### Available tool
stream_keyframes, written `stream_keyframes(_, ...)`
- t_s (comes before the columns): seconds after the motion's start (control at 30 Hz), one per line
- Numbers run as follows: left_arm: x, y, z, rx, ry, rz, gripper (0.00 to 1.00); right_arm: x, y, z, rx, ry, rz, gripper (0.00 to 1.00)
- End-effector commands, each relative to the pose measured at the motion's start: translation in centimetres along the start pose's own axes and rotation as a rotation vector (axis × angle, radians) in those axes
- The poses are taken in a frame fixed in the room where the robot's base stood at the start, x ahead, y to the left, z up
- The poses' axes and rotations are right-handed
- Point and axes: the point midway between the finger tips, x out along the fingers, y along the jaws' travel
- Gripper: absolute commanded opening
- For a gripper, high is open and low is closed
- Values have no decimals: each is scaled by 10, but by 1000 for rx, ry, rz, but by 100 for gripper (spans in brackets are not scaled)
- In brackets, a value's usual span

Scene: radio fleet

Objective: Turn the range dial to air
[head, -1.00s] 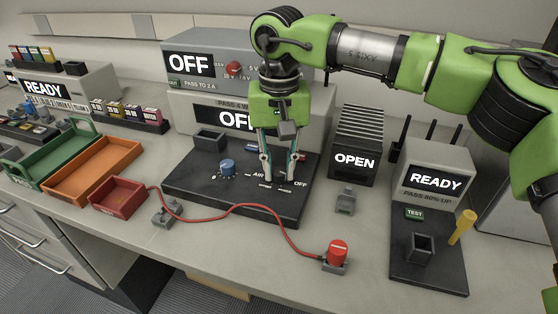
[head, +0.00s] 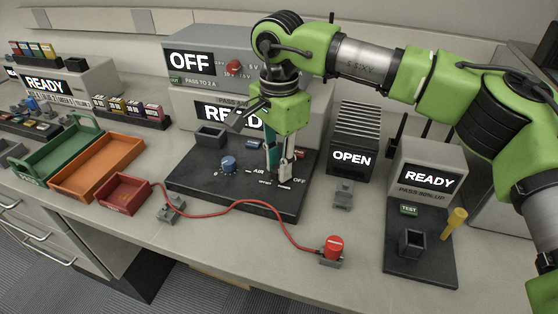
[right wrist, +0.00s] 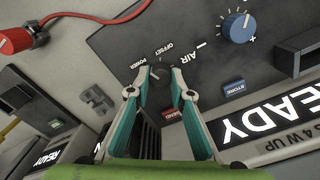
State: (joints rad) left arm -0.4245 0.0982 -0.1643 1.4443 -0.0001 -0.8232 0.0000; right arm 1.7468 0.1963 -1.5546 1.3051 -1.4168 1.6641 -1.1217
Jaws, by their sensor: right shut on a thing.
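The range dial is a small dark knob on the black panel (head: 205,188). It shows between my fingertips in the right wrist view (right wrist: 158,72), with the labels POWER, OFFSET and AIR around it; I cannot read its pointing direction for sure. In the head view the fingers hide it. My right gripper (head: 279,172) points down onto the panel and is shut on the dial; it also shows in the right wrist view (right wrist: 158,90). The unit's display (head: 217,111) behind reads READY, partly covered by the gripper. My left gripper is not in view.
A blue knob (head: 228,164) is left of the dial on the same panel. A red cable (head: 240,206) runs in front to a red plug (head: 333,246). An OPEN rack (head: 352,157) and a READY tester (head: 430,178) stand right. Trays are left.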

Motion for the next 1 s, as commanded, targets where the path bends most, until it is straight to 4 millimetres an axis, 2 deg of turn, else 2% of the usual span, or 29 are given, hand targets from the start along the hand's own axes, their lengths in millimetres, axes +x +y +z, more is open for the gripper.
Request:
stream_keyframes(0.63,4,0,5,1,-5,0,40,0,1,0,613,0,0,0)
stream_keyframes(1.0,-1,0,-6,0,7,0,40,1,1,0,964,1,1,0)
